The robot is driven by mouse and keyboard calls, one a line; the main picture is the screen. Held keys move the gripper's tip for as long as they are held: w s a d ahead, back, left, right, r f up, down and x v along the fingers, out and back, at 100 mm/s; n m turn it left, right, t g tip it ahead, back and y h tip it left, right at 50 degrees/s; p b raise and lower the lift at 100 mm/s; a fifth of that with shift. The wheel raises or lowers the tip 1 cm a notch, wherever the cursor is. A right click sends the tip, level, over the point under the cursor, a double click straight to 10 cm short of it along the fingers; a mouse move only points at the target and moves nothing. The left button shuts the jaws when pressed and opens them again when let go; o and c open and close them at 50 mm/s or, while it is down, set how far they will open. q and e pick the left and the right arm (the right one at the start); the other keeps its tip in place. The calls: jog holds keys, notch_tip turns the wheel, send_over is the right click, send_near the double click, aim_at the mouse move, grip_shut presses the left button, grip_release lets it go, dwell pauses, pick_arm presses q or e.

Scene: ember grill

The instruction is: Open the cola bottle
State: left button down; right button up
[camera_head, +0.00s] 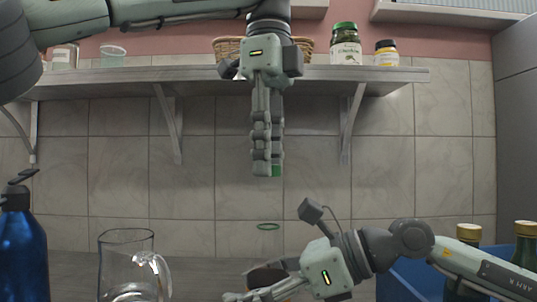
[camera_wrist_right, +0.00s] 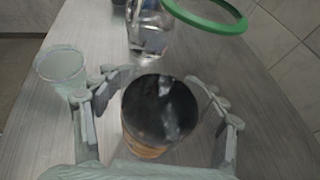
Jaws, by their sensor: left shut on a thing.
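My left gripper (camera_head: 267,168) hangs fingers-down in front of the tiled wall. It is shut on a green thing (camera_head: 276,170), of which only a small piece shows. I cannot tell whether ring and held piece are one thing. My right gripper (camera_wrist_right: 160,80) is low over the counter, its fingers apart on either side of a dark round thing with a tan lower side (camera_wrist_right: 160,105). Contact is unclear. I cannot tell whether this is the cola bottle.
A glass pitcher (camera_head: 128,268) and a blue pump bottle (camera_head: 20,250) stand at left. A blue crate (camera_head: 405,282) with gold-capped bottles (camera_head: 525,255) is at right. A clear cup (camera_wrist_right: 60,68) shows in the wrist view. A shelf (camera_head: 210,75) with jars and a basket runs above.

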jog(key=shift+d, duration=0.1)
jog(key=v, duration=1.2)
jog(key=shift+s+f, duration=0.1)
